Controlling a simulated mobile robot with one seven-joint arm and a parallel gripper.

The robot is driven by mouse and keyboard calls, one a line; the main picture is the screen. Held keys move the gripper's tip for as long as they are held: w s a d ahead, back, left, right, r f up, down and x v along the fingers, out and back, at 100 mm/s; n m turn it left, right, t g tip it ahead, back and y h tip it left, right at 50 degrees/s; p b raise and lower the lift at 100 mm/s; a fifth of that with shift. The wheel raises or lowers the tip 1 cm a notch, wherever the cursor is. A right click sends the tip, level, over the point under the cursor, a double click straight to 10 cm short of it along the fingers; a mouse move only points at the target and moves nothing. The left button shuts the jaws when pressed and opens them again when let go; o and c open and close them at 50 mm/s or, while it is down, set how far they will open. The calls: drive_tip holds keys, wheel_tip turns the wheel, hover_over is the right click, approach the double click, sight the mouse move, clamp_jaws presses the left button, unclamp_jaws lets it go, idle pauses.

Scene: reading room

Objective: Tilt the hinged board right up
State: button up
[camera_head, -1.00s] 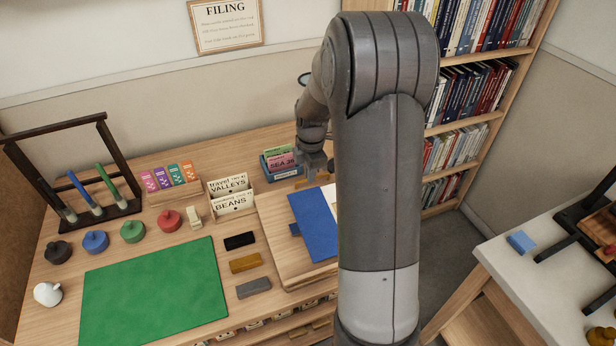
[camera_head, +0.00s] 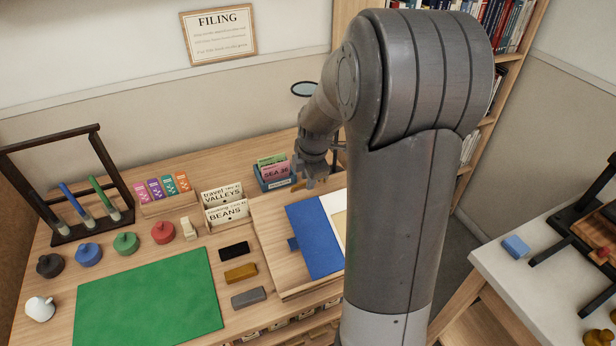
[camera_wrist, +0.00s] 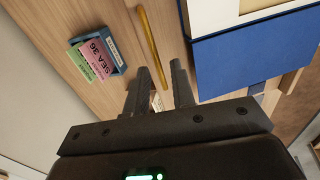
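The hinged board (camera_head: 265,220) is a pale wooden slab lying nearly flat on the table in the head view. A blue folder (camera_head: 312,240) with a pale sheet lies on it; the folder also shows in the wrist view (camera_wrist: 255,58). My gripper (camera_head: 311,184) is over the board's back edge, pointing down. In the wrist view my gripper (camera_wrist: 160,70) has its two dark fingers apart with nothing held between them. A yellow-brown strip (camera_wrist: 152,48) lies just beyond the fingertips. My arm hides the board's right side, and its hinge cannot be made out.
A blue card box (camera_head: 275,178) stands beside my gripper, left of it. White card holders (camera_head: 226,205) stand left of the board. Black, ochre and grey blocks (camera_head: 240,273) lie along its left.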

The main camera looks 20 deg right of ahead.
drive_tip(key=shift+o, duration=0.4)
drive_tip(key=shift+r, duration=0.4)
drive_tip(key=v, duration=1)
drive_tip(key=shift+s, duration=0.1)
